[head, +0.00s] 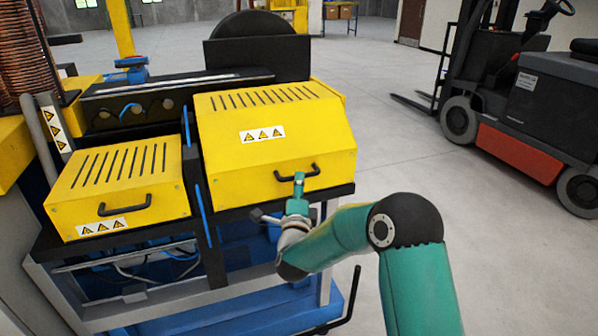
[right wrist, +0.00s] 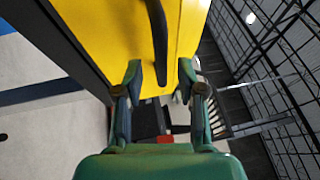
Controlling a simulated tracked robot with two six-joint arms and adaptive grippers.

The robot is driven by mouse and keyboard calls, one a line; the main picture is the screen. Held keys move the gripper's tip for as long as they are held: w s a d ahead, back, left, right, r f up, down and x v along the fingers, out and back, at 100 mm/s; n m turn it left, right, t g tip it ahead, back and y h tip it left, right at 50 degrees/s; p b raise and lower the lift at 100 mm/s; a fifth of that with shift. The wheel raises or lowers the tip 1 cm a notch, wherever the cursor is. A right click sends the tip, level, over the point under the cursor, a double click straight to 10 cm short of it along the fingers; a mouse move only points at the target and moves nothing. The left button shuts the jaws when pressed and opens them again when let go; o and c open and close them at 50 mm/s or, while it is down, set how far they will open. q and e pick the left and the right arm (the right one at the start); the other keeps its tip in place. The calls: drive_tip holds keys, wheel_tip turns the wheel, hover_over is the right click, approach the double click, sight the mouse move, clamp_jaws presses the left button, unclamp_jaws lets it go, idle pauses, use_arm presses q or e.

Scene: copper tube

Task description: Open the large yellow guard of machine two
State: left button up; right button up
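The large yellow guard (head: 275,135) is the bigger, right-hand cover on the machine in the head view. It has slots on top, a warning label and is down on its frame. Its black handle (head: 312,172) is on the front face; it also shows in the right wrist view (right wrist: 158,40), against the yellow guard (right wrist: 110,30). My right gripper (head: 298,183) is in front of the guard, close to the handle. In the right wrist view its two fingers (right wrist: 159,72) are apart, with the handle's bar lined up between them. I cannot tell the remaining depth gap. My left gripper is out of view.
A smaller yellow guard (head: 118,185) with its own handle (head: 125,205) sits to the left. A forklift (head: 525,110) stands at the right. Grey floor (head: 385,150) is clear between the machine and the forklift.

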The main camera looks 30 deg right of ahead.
drive_tip(key=shift+p+x, duration=0.35)
drive_tip(key=shift+x, duration=1.45)
clamp_jaws()
